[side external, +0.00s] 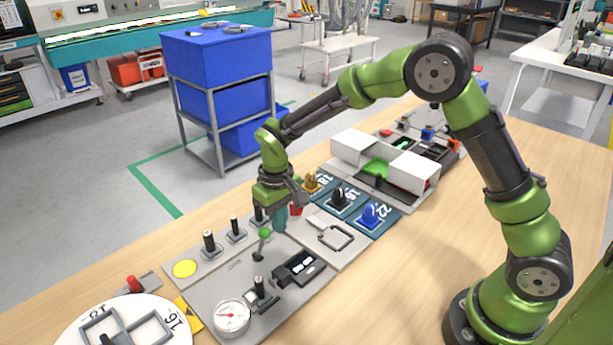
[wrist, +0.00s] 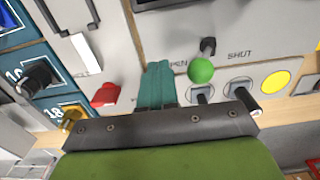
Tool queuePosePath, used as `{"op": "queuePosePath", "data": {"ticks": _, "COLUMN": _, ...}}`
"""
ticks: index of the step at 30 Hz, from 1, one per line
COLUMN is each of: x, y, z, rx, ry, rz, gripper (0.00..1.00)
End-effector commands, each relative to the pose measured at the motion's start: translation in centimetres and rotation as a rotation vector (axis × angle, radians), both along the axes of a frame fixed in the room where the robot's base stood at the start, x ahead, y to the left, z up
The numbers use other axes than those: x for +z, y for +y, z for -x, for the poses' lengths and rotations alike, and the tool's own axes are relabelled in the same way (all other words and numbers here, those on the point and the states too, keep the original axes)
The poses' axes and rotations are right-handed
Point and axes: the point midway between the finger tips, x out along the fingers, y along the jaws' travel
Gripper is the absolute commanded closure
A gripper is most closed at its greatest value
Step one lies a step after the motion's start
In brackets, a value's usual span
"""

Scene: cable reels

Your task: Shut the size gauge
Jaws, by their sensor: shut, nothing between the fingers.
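A lever with a green ball knob (side external: 264,233) stands on a grey panel (side external: 215,285). In the wrist view the green ball (wrist: 200,70) shows between the printed words OPEN, partly hidden, and SHUT, nearer OPEN. I cannot tell which part is the size gauge. A round dial with a red needle (side external: 231,317) sits at the panel's front corner. My gripper (side external: 280,220) points down just right of the ball in the side view. Its teal fingers (wrist: 160,85) are together and empty, left of the ball in the wrist view. Contact with the ball is not visible.
Several black-topped posts (side external: 235,230) and a yellow disc (side external: 184,268) line the panel's far side. A red part (wrist: 105,95) is close to the fingers. A black handle (side external: 336,237), blue numbered plates (side external: 340,198) and white boxes (side external: 412,172) lie right.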

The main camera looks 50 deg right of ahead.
Motion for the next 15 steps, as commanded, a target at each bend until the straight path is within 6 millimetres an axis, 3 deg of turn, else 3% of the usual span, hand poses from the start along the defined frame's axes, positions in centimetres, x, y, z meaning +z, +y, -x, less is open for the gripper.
{"op": "queuePosePath", "data": {"ticks": 15, "x": -0.8, "y": 1.4, "z": 0.0, "rx": 0.001, "ry": 0.000, "rz": 0.000, "gripper": 1.00}}
